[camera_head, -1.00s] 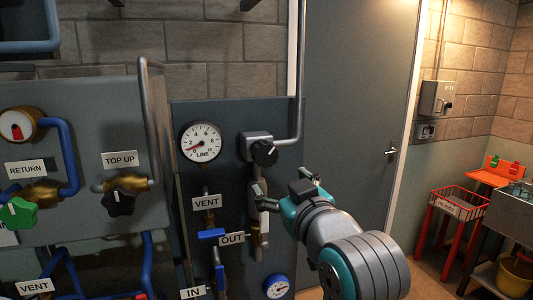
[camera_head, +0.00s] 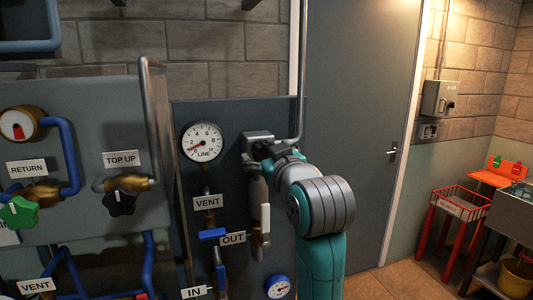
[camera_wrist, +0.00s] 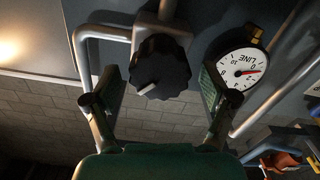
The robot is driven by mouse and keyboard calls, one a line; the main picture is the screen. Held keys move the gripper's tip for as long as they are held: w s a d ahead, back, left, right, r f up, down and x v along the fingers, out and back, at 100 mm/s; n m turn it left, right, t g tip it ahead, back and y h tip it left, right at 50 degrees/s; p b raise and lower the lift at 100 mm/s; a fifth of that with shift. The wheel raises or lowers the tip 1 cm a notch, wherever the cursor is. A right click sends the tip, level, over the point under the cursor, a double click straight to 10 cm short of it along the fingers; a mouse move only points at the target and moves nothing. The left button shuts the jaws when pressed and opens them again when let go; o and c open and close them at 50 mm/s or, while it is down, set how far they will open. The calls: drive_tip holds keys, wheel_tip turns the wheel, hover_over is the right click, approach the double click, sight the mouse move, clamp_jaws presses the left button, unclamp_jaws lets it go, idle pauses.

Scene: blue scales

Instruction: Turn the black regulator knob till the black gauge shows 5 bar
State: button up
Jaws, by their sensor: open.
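The black regulator knob (camera_wrist: 160,70) has a ribbed rim and a pale mark on its face. The gauge also shows upside down in the wrist view (camera_wrist: 242,70). My gripper (camera_wrist: 160,82) is open, with one finger on each side of the knob. Gaps show between fingers and knob, so it looks ungripped.
A bent grey pipe (camera_head: 301,70) runs up from the regulator. Below are a white-handled valve (camera_head: 265,219), a blue VENT handle (camera_head: 212,234) and a small blue gauge (camera_head: 277,287). A green knob (camera_head: 19,212) and a black TOP UP knob (camera_head: 120,203) are at left.

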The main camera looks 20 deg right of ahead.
drive_tip(key=shift+w, duration=0.4)
drive_tip(key=shift+c, duration=0.2)
drive_tip(key=c, duration=1.1)
drive_tip(key=shift+m, duration=2.4)
drive_tip(key=o, duration=1.1)
drive_tip(key=shift+o, duration=0.2)
